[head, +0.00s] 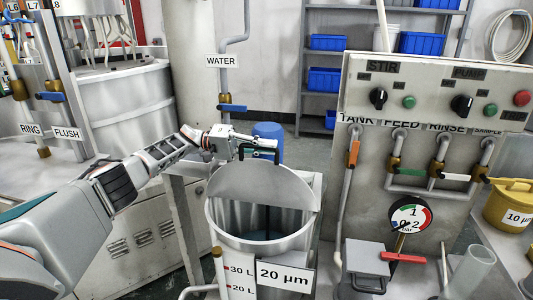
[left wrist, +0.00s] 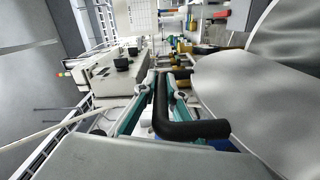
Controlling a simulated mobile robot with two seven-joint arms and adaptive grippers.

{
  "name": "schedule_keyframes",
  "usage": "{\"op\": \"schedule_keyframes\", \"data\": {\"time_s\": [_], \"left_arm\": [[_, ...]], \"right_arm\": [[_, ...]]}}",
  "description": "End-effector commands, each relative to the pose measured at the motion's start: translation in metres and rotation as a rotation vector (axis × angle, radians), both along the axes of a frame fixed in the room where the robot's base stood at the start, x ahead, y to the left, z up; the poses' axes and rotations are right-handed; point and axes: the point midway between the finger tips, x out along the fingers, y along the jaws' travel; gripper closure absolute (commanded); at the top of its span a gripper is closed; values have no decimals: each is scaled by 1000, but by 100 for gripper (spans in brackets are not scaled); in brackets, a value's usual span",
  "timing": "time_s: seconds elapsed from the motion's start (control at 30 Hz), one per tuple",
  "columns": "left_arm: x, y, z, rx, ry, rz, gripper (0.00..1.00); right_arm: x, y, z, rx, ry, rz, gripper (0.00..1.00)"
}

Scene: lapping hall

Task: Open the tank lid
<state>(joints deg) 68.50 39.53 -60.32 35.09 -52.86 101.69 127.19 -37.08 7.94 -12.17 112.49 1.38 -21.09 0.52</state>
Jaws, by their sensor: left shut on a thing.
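The steel tank (head: 215,222) stands at the middle of the head view. Its grey half-round lid (head: 262,185) is back at the rear side of the mouth, and the front half of the mouth is open. Dark liquid (head: 262,235) and a stirrer shaft show inside. The lid's black handle (head: 262,150) is at the lid's far edge. My left gripper (head: 243,146) is shut on this handle; the left wrist view shows the black bar (left wrist: 192,129) between the teal fingers (left wrist: 159,92). The lid's exact tilt is hard to tell. My right gripper is not in view.
A control panel (head: 432,85) with valves and a gauge (head: 410,215) stands right of the tank. A water pipe (head: 225,85) with a blue valve lever is behind it. A blue container (head: 268,130) stands behind the lid. A yellow pot (head: 512,205) is at far right.

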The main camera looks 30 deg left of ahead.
Motion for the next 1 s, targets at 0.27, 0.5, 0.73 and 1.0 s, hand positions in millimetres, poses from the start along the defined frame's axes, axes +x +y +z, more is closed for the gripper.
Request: {"op": "schedule_keyframes", "data": {"time_s": [0.27, 0.5, 0.73, 1.0], "left_arm": [[3, 1, 1, -1, -4, 2, 100], [3, 1, 1, 0, -4, 2, 100], [3, 1, 0, 2, -4, 1, 82], [2, 1, -1, 3, -2, 1, 82]], "right_arm": [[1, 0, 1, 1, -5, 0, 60], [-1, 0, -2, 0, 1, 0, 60], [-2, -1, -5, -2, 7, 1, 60], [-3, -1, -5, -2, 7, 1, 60]]}}
